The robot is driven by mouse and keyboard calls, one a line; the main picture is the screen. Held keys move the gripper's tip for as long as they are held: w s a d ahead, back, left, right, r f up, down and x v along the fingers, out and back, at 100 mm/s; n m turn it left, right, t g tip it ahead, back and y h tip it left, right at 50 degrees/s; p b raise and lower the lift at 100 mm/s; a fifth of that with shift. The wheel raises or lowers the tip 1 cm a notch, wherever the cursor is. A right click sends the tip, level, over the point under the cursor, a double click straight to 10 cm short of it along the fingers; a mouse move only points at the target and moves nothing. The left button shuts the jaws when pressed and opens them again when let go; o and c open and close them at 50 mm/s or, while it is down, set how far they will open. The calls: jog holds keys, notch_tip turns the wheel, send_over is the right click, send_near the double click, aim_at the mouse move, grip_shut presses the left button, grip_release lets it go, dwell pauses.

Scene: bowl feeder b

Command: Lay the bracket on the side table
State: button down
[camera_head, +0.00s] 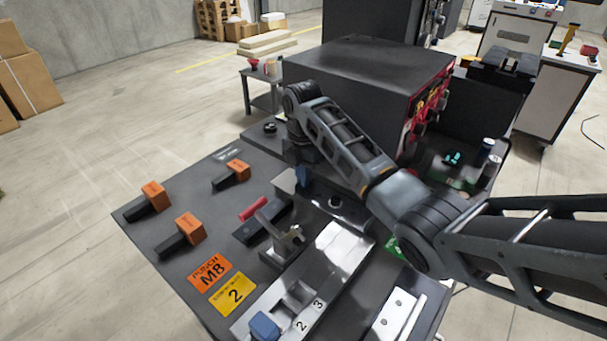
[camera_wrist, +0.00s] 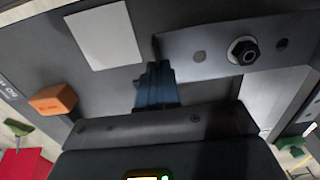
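My gripper (camera_wrist: 160,68) points down at the bench, with its blue fingers close together at the left end of a grey metal plate in the wrist view. In the head view my gripper (camera_head: 303,176) shows as a small blue part below the wrist. The grey plate, which looks like the bracket (camera_wrist: 205,42), has holes and a dark nut (camera_wrist: 242,50). Whether the fingers pinch its end or only stand beside it I cannot tell.
A big dark box (camera_head: 370,65) rises behind. A metal fixture (camera_head: 335,250) with a blue block (camera_head: 264,326) lies in front.

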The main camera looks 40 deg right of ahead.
jog(key=shift+f, duration=0.45)
jog(key=c, duration=1.4)
grip_release()
jog(key=shift+o, duration=0.2)
notch_tip(320, 180, up, 13)
jog(key=p, duration=0.3)
jog(key=shift+w, duration=0.1)
